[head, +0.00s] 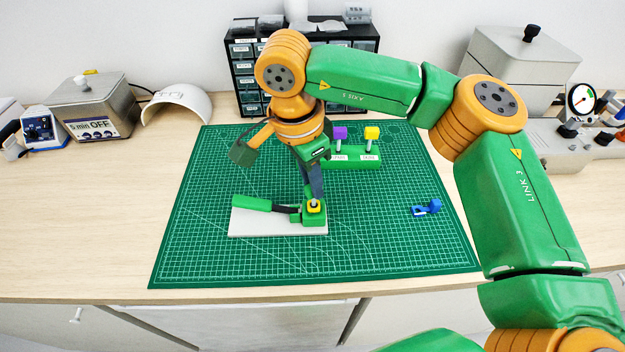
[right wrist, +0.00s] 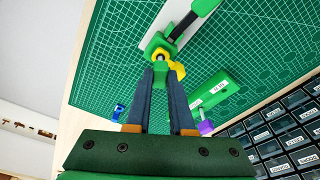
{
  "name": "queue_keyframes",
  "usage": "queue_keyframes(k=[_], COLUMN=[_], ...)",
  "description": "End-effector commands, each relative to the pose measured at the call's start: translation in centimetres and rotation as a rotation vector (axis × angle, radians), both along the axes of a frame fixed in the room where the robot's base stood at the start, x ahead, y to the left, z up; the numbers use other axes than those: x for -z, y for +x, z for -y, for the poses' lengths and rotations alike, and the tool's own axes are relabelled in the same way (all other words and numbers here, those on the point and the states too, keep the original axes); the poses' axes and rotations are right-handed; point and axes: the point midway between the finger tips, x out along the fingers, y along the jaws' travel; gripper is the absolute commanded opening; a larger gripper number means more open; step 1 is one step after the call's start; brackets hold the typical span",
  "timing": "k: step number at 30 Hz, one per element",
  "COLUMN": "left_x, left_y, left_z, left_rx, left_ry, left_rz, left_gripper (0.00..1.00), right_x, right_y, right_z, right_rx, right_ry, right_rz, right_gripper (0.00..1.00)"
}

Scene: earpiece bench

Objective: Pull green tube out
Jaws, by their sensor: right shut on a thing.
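A fixture with a pale grey base plate (head: 265,223) lies on the green mat. It carries a green block (head: 315,218) with a yellow ring on top (head: 314,207), and a lever with a green handle (head: 252,204) lying low to the left. My right gripper (right wrist: 164,72) points at this block, its dark fingers shut on a small green piece, apparently the green tube (right wrist: 160,76), beside the yellow part. The fingers and yellow part hide much of the tube, so I cannot tell how deep it sits. My left gripper is not in view.
A green stand (head: 354,159) with purple (head: 340,133) and yellow (head: 372,133) topped pieces stands behind the fixture. A small blue part (head: 427,208) lies to the right. A drawer cabinet (head: 243,75) stands at the back. The mat's front is clear.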

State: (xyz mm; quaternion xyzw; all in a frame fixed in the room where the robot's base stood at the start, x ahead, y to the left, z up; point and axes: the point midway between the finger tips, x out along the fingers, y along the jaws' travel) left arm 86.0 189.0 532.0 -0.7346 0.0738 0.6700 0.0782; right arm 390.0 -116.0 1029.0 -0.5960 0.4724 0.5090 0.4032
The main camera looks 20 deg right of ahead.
Motion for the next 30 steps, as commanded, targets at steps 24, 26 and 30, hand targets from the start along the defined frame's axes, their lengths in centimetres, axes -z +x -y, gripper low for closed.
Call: queue_keyframes(k=[24,26,30], left_x=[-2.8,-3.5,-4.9], left_y=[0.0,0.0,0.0], left_z=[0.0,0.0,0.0], left_rx=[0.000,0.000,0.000], left_ry=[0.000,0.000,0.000], left_rz=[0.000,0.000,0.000], left_gripper=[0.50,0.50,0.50], right_x=[-3.3,-4.1,-5.7], right_y=[0.0,0.0,0.0], right_z=[0.0,0.0,0.0], right_rx=[0.000,0.000,0.000], right_ry=[0.000,-0.001,0.000], right_rz=[0.000,0.000,0.000], right_gripper=[0.00,0.00,0.00])
